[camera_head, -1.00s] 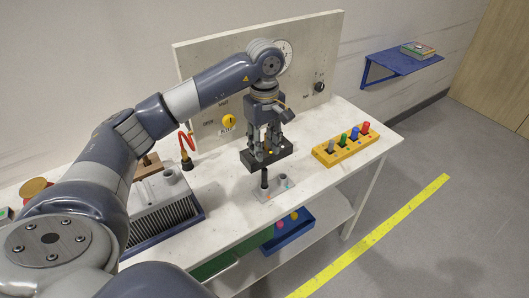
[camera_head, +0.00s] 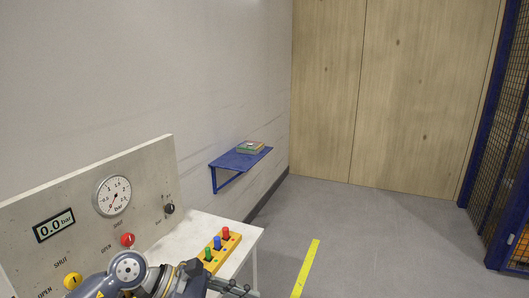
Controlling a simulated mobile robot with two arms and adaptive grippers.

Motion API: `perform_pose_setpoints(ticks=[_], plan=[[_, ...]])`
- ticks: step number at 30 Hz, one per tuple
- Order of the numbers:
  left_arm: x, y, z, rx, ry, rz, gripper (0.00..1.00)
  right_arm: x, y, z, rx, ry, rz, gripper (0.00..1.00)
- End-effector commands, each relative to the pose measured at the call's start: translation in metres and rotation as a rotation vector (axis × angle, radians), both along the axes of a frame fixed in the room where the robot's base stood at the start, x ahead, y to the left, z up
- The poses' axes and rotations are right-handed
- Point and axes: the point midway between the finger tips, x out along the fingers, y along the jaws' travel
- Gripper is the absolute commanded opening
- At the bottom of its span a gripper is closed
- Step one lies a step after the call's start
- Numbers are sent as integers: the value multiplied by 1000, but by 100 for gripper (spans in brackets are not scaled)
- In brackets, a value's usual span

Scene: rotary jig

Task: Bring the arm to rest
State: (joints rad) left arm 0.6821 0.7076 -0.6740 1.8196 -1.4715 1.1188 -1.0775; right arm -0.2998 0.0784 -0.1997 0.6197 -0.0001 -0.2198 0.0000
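My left arm comes in at the bottom left edge of the head view, grey-blue with a pale round joint cap. My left gripper (camera_head: 238,288) lies low in the picture, turned to the right, in front of the yellow peg block. Its fingers are small and partly cut by the lower edge, so I cannot tell whether they are open or shut. No held object can be made out. My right gripper is not in view.
The yellow block (camera_head: 232,243) with green, blue and red pegs stands on the white table (camera_head: 190,226). Behind is a panel with a gauge (camera_head: 112,195), a 0.0 bar display (camera_head: 54,225) and knobs. A blue wall shelf (camera_head: 238,160) holds books. Floor at right is clear.

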Motion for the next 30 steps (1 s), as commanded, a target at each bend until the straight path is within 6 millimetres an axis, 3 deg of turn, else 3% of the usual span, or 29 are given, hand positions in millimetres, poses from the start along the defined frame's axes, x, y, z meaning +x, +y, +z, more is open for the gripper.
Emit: perform_pose_setpoints(ticks=[1, 3, 6, 10, 14, 17, 20, 23, 27, 28, 30], plan=[[-7, -22, 15, -139, 50, 41, 32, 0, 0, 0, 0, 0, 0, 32], [-11, -44, 42, -338, 132, 112, 32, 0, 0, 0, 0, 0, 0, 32], [-9, -58, 82, -616, 275, 226, 32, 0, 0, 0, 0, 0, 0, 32], [4, -46, 122, -963, 501, 397, 32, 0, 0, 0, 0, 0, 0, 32], [24, -9, 136, -1289, 757, 591, 32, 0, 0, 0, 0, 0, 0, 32], [38, 29, 126, -1525, 968, 758, 32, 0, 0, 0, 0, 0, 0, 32], [46, 69, 95, -1744, 1182, 942, 32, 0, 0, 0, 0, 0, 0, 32], [42, 107, 50, -1946, 1394, 1148, 32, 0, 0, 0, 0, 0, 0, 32], [10, 147, -31, -2194, 1677, 1478, 32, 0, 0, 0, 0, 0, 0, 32], [-1, 153, -48, 2115, -1636, -1469, 32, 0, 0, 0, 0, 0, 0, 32], [-32, 163, -88, 1911, -1516, -1431, 32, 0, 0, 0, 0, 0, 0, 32]])
